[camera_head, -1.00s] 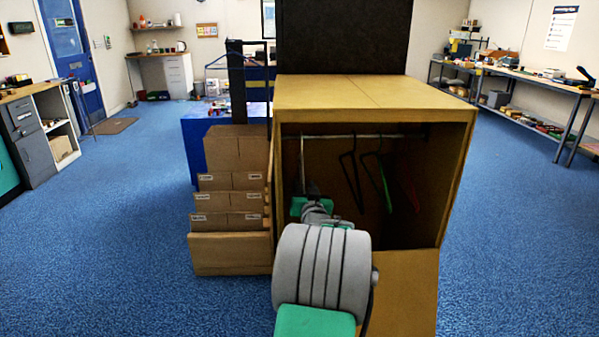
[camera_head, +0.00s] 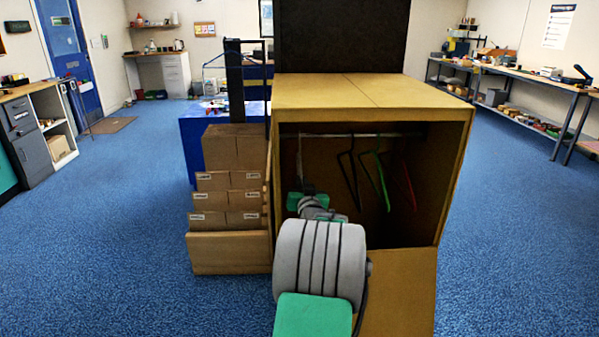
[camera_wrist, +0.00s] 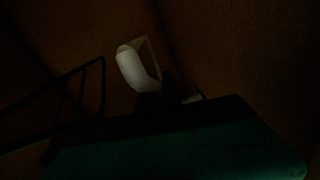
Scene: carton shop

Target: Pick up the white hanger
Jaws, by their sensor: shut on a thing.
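The white hanger (camera_wrist: 132,68) shows as a pale curved piece in the dark wrist view, at the tips of my gripper (camera_wrist: 165,96). The gripper is shut on it. In the head view my gripper (camera_head: 307,187) is inside the left part of an open carton wardrobe (camera_head: 360,92). A thin pale line above it there may be part of the white hanger. Most of the hanger is hidden or too dark to make out.
A black hanger (camera_head: 350,178), a green hanger (camera_head: 381,182) and a red hanger (camera_head: 408,186) hang to the right on the rail (camera_head: 355,135). The wardrobe's left wall is close to my gripper. Stacked cartons (camera_head: 229,200) stand outside on the left.

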